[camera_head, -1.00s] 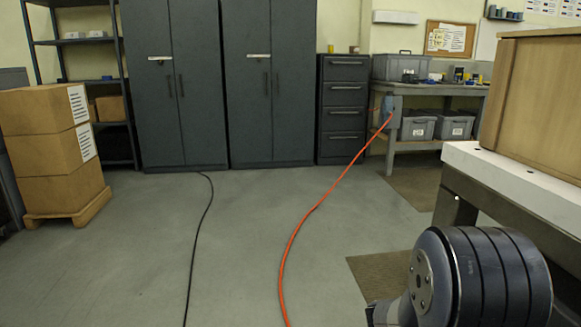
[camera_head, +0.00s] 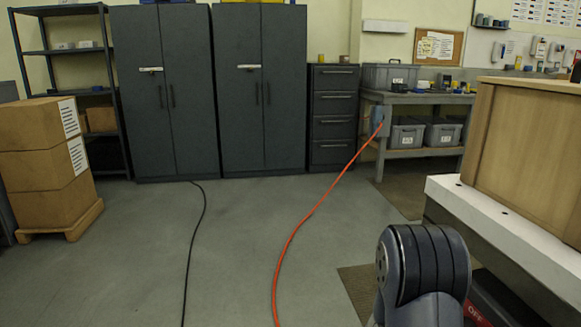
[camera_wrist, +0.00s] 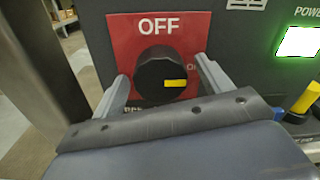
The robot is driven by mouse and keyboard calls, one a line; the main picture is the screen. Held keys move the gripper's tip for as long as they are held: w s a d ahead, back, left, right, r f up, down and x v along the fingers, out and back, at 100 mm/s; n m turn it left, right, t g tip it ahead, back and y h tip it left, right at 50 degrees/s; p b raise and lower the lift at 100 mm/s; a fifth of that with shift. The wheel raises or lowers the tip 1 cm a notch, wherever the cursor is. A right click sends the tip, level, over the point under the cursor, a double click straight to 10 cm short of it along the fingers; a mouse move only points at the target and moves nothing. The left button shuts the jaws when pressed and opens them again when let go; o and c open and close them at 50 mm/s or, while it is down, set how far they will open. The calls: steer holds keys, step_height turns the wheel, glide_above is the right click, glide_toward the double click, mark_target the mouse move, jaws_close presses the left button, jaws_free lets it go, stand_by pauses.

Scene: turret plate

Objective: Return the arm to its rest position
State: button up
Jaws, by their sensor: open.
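My gripper (camera_wrist: 163,90) is open in the wrist view, with one finger on each side of a black round knob (camera_wrist: 150,72). I cannot tell whether the fingers touch it. The knob has a yellow mark on its right side and sits on a red plate (camera_wrist: 118,42) reading OFF at the top. The lower lettering is partly hidden by my gripper. In the head view my arm's grey joint shows at the lower right, and the gripper is hidden. Part of the red OFF plate (camera_head: 477,314) shows beside the arm.
A lit green-white display (camera_wrist: 298,42) and a yellow-and-black part (camera_wrist: 304,100) are right of the knob. A white-topped bench (camera_head: 500,215) with a wooden box (camera_head: 530,150) stands close on the right. An orange hose (camera_head: 300,228) and black cable (camera_head: 190,250) cross the open floor.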

steer(key=n+p, duration=0.2)
steer(key=n, duration=0.3)
steer(key=shift+n, duration=0.3)
steer(key=shift+a, duration=0.1)
